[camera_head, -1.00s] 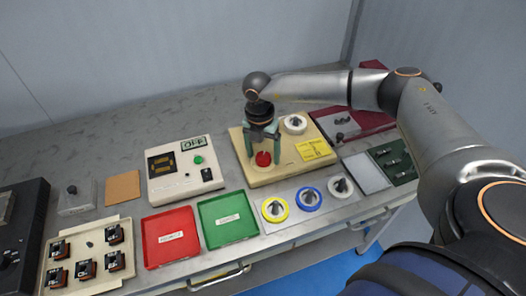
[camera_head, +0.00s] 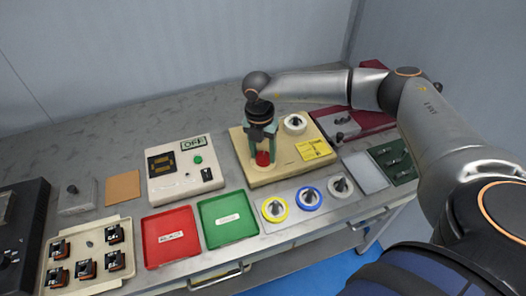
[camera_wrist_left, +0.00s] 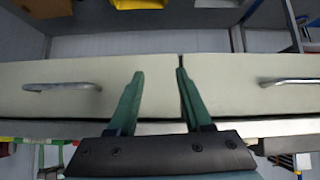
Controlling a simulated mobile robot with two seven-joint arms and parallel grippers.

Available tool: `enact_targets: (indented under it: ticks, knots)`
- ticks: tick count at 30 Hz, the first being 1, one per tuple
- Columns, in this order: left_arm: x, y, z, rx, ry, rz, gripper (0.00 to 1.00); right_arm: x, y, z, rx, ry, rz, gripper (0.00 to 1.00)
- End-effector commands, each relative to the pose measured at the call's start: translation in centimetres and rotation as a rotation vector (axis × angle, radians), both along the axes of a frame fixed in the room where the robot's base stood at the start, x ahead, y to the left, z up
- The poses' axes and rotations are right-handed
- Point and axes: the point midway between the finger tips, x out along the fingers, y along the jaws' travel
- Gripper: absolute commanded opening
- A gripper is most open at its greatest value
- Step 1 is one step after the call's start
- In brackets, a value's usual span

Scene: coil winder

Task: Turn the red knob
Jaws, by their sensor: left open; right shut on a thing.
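The red knob (camera_head: 262,159) stands on the beige winder base (camera_head: 285,172) in the head view. My right gripper (camera_head: 263,155) points down over it with its green fingers shut on the knob, one on each side. The fingers hide part of the knob. My left gripper (camera_wrist_left: 156,72) is open and empty in the left wrist view, in front of drawer fronts (camera_wrist_left: 60,85) with metal handles. The left gripper is not in the head view.
A white control box (camera_head: 180,185) showing OFF stands left of the winder base. A red tray (camera_head: 170,237), a green tray (camera_head: 228,218) and yellow, blue and white spools (camera_head: 308,198) lie in front. A white ring (camera_head: 295,123) sits on the base behind the knob.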

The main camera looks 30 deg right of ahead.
Motion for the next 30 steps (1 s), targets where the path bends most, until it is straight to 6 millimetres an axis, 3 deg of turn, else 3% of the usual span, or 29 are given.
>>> enact_targets:
  ticks: [11,30]
  knots:
    - [0.0,0.0,-0.2,0.0,0.0,0.0,0.5,0.0,0.0,0.0,0.001,0.0,0.168,0.0]
    - [0.0,0.0,-1.7,0.0,0.001,0.0,0.5,0.0,0.1,-0.1,-0.001,-0.002,0.766,0.0]
